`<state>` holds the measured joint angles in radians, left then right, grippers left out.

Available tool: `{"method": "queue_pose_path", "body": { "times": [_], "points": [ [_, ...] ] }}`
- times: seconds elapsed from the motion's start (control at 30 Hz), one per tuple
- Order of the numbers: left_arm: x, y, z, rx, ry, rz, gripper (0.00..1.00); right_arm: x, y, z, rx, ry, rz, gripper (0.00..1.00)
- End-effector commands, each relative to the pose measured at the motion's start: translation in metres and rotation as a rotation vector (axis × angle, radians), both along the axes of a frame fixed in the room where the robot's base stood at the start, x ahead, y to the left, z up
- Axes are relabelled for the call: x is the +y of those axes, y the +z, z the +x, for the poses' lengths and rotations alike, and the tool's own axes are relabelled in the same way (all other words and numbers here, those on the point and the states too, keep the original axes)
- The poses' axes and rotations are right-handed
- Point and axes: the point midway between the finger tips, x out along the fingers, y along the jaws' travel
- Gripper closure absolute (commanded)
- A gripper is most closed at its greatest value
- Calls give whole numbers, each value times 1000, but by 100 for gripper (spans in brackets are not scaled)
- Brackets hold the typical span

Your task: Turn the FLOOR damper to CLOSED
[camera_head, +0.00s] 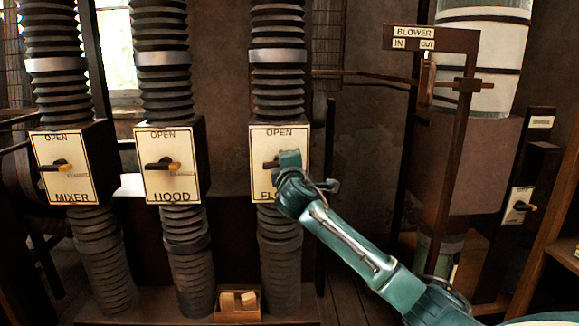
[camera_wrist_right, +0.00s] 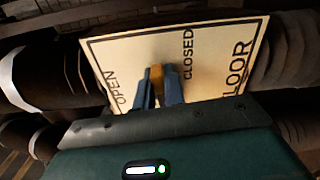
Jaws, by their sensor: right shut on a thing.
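The FLOOR damper panel (camera_head: 262,147) is a cream plate on the rightmost of the three bellows ducts, with OPEN at its top edge. My right gripper (camera_head: 284,163) is at the middle of this plate and hides its handle and part of the lettering in the head view. In the right wrist view the plate (camera_wrist_right: 212,62) shows OPEN, CLOSED and FLOOR. There my right gripper (camera_wrist_right: 160,88) is shut on the yellow-tipped handle (camera_wrist_right: 156,76), between its blue fingers, beside the word CLOSED. Where the handle points is hard to tell. My left gripper is not in view.
The MIXER panel (camera_head: 75,184) and HOOD panel (camera_head: 157,185), each with a yellow-tipped handle, stand to the left. A small box (camera_head: 237,314) lies below the ducts. A BLOWER sign (camera_head: 412,32) on a dark frame stands at the right.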

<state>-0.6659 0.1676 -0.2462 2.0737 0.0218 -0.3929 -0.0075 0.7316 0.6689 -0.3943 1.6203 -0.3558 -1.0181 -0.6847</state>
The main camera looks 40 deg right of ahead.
Motion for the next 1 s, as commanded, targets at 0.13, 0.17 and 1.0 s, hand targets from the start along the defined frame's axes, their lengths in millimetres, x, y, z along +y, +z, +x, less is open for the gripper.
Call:
{"method": "queue_pose_path", "body": {
  "times": [0.13, 0.17, 1.0],
  "points": [
    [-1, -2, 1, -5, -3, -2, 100, 0, -4, 0, -31, 0, 56, 100],
    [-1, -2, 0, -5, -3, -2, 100, 0, -4, 0, -36, 0, 64, 100],
    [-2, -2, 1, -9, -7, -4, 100, 0, -4, 0, -60, 1, 103, 74]
  ]
}}
